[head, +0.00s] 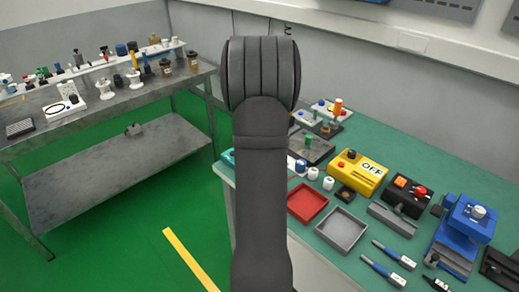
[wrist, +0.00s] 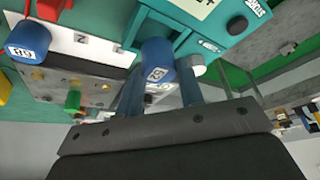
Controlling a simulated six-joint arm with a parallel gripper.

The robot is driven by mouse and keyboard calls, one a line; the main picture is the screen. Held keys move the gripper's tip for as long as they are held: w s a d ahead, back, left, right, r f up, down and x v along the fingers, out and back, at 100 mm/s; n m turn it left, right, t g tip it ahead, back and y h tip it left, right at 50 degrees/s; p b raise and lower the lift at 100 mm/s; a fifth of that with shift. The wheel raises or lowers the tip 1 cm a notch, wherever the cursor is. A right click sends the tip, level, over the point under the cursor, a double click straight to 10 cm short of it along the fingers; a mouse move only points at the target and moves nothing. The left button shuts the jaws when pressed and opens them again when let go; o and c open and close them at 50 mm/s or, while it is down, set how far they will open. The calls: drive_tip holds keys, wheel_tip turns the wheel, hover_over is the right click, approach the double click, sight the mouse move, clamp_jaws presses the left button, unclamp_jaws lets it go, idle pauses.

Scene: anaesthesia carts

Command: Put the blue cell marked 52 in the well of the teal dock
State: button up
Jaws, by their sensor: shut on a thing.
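In the wrist view my gripper (wrist: 160,92) is shut on a blue cell (wrist: 157,52). The teal dock (wrist: 185,42), with a white plate and a dark knob, is just beyond the held cell. Another blue cell (wrist: 30,38) with a white label stands apart at the left. In the head view my arm hides the gripper and most of the dock area; a teal edge (head: 228,157) shows beside it.
On the green bench are a red tray (head: 307,203), a grey tray (head: 342,230), a yellow box marked OFF (head: 352,178) and a blue device (head: 460,230). Small white cells (head: 328,183) stand near my arm. A crowded metal bench (head: 75,125) is at the left.

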drive_tip(key=shift+f, duration=1.45)
drive_tip(key=shift+f, duration=0.1)
drive_tip(key=o, duration=1.1)
drive_tip(key=shift+s+r, duration=0.1)
drive_tip(key=shift+r, duration=0.3)
drive_tip(key=v, duration=1.1)
drive_tip(key=shift+s+r, duration=0.1)
drive_tip(key=shift+r, duration=0.15)
drive_tip(key=shift+f, duration=0.1)
